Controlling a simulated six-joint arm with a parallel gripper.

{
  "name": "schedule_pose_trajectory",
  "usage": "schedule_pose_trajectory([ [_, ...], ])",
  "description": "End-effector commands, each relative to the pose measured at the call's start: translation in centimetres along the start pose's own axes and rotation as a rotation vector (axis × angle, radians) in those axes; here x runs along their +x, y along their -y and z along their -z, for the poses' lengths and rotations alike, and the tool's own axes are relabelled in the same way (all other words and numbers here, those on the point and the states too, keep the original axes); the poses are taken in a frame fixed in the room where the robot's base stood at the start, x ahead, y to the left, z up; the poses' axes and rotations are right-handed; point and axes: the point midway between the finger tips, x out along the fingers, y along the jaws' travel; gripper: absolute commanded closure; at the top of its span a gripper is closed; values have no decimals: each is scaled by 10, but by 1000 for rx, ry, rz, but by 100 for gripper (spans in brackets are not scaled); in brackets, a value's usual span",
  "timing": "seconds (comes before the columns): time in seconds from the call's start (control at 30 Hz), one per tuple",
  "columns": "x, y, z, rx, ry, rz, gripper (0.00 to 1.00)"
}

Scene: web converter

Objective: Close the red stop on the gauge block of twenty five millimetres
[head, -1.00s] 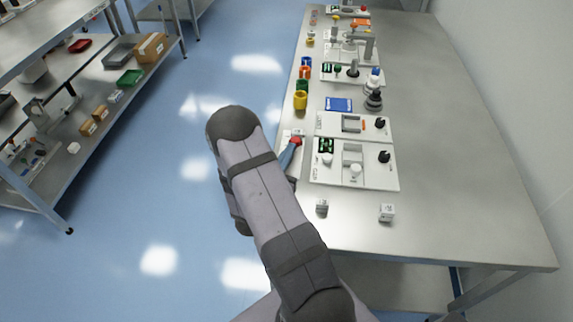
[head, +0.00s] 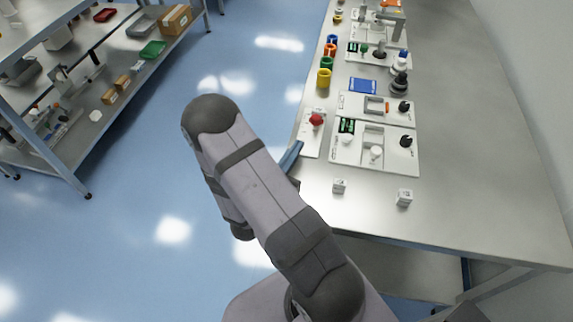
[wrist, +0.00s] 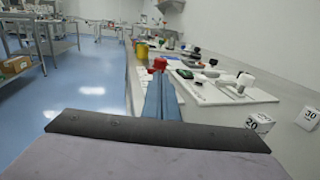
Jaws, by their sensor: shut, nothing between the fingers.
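A red knob (head: 316,119) stands on a white plate at the bench's left edge; it also shows in the wrist view (wrist: 160,63), just beyond my fingertips. A small orange-red piece (head: 387,106) sits beside a slot on a white panel. I cannot tell which is the red stop. Two white marked cubes lie on the near bench: the left cube (head: 339,186) and the right cube (head: 404,198). In the wrist view they read 20 (wrist: 259,123) and 30 (wrist: 307,118). No mark of 25 is legible. My gripper (head: 296,147), with blue fingers, is shut and empty, short of the red knob.
A nearer white panel (head: 345,155) carries a white knob and a black knob. Coloured cups (head: 324,79) line the bench's left edge. The bench (head: 470,170) is clear on the right. A shelf rack (head: 75,180) stands across the floor at left.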

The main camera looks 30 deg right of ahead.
Motion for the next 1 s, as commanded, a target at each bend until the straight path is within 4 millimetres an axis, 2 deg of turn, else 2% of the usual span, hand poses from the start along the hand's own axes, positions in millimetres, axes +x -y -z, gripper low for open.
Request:
schedule_pose_trajectory([
  [0.2,-31,-1,1,0,0,-4,100],
  [0.4,-47,-1,1,-1,0,-2,100],
  [0.83,-53,0,0,-1,-1,1,100],
  [1.0,-50,15,-11,25,-11,75,100],
])
